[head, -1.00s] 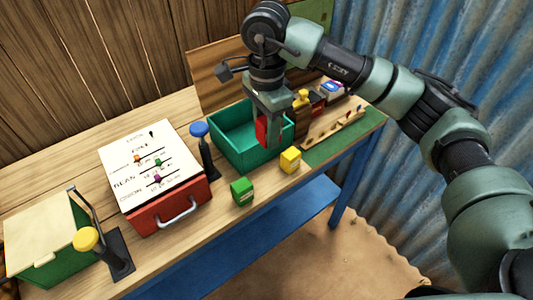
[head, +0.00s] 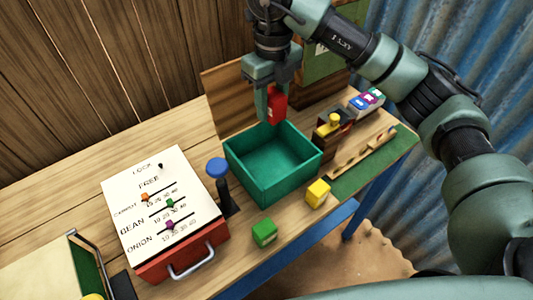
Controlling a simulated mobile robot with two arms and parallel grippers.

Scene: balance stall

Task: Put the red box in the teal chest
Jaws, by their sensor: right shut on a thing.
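The red box (head: 278,103) is held between the fingers of my right gripper (head: 270,105), which is shut on it. It hangs over the far side of the teal chest (head: 285,191), near its back rim. The teal chest stands open on the table and its visible inside is empty. Its wooden lid (head: 228,100) stands raised behind it. I cannot tell the exact height of the red box above the rim. My left gripper is not in view.
A green box (head: 264,232) and a yellow box (head: 318,193) lie in front of the chest. A blue-knobbed lever (head: 217,170) and a panel with sliders (head: 155,205) stand left. A toy train (head: 333,125) and a pegged wooden rack (head: 362,152) are right.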

